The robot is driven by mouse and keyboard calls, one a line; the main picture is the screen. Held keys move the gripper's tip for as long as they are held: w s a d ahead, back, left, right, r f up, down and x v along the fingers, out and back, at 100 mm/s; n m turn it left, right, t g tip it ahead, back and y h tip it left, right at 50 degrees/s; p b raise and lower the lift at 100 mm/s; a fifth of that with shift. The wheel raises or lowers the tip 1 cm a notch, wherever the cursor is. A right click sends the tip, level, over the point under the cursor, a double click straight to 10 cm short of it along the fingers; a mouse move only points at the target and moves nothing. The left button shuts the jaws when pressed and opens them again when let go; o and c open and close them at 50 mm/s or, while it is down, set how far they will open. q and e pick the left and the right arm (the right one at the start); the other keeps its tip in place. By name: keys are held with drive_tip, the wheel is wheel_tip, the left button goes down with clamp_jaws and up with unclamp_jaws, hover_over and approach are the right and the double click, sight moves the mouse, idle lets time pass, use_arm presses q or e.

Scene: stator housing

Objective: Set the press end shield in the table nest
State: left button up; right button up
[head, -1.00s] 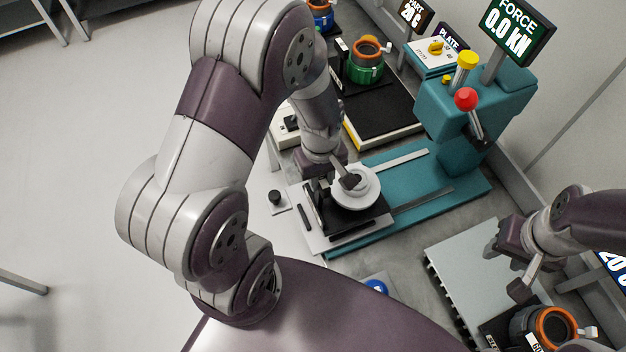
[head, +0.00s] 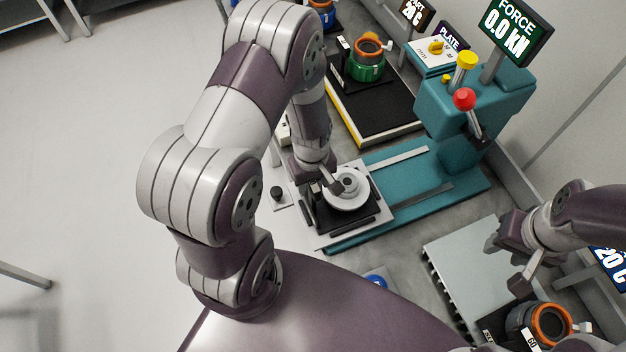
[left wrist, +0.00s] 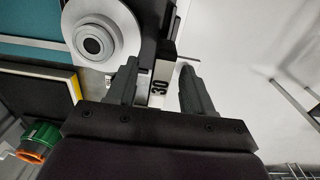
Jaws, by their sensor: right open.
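The end shield, a pale round disc with a raised hub (head: 350,184), lies over the black nest plate (head: 347,219) on the press's sliding table. I cannot tell whether it is fully seated. It also shows at the upper left of the left wrist view (left wrist: 122,36). My left gripper (head: 334,188) is low at the disc's left side. In the left wrist view its fingers (left wrist: 158,88) are apart, and the disc lies outside them, beyond the left finger. My right gripper (head: 506,266) is open and empty at the right.
The teal press (head: 470,110) with a red-knobbed lever and a display reading 0.0 kN stands behind. A green housing with an orange ring (head: 367,62) sits on a black plate at the back. A grey flat plate (head: 465,262) and a dark orange-ringed housing (head: 549,325) are at right.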

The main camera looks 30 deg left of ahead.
use_arm(q)
drive_tip(key=shift+w+r, duration=0.1)
drive_tip(key=shift+r, duration=0.25)
drive_tip(key=s+d+r+m+b, duration=0.1)
drive_tip(key=s+r+m, duration=0.1)
drive_tip(key=r+m, duration=0.3)
drive_tip(key=s+d+r+m+t+b, duration=0.1)
drive_tip(key=s+r+m, duration=0.1)
drive_tip(key=r+m, duration=0.3)
wheel_tip(320, 180, up, 4)
drive_tip(key=shift+s+d+f, duration=0.2)
drive_tip(key=shift+s, duration=0.1)
